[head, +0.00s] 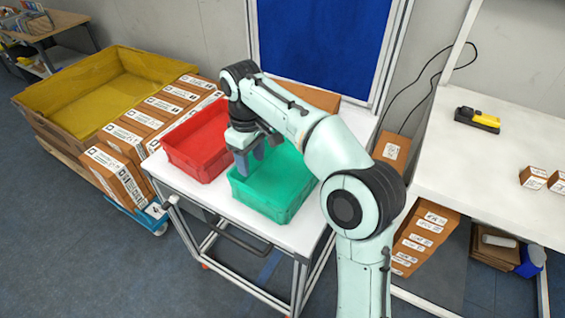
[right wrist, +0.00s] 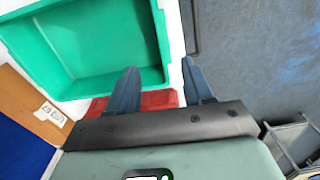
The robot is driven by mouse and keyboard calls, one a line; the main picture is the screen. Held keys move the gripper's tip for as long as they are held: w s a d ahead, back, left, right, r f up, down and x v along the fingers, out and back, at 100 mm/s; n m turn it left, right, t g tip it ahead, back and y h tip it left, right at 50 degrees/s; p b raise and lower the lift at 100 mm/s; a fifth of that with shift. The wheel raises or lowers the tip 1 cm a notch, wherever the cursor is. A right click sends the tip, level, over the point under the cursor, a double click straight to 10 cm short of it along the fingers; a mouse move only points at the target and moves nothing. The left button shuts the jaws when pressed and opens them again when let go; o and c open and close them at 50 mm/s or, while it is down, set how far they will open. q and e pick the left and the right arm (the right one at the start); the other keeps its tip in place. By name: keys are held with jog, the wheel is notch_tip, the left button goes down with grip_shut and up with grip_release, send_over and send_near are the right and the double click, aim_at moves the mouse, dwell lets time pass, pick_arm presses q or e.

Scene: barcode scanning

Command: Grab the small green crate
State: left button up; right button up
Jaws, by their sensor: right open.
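The green crate (head: 262,207) is open and empty where I can see inside, and it stands on a white-topped cart in the head view. It fills the upper left of the right wrist view (right wrist: 75,50). My right gripper (head: 249,165) is open above the crate's left side, fingers pointing down. In the right wrist view the gripper (right wrist: 159,66) has one finger over the crate's inside and the other beyond its rim, with a crate wall between them in the picture. I cannot tell whether they touch it. My left gripper is not in view.
A red crate (head: 185,158) stands close on the left of the green crate. The cart top (head: 178,188) has a narrow clear edge in front. A cardboard box (head: 318,96) lies behind. A white table (head: 480,165) with a yellow-black scanner (head: 478,119) is at right.

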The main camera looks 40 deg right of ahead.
jog(key=b, duration=0.2)
send_over(252, 192)
jog(key=s, duration=0.1)
jog(key=f, duration=0.7)
jog(key=shift+d, duration=0.25)
jog(key=shift+w+f, duration=0.2)
jog(key=shift+f, duration=0.4)
jog(key=f, duration=0.5)
jog(key=shift+w+a+b, duration=0.2)
jog(key=shift+b, duration=0.1)
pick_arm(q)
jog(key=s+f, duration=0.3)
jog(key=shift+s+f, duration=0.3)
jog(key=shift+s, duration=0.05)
pick_arm(e)
jog(key=shift+c, duration=0.3)
jog(key=shift+r, duration=0.1)
grip_shut()
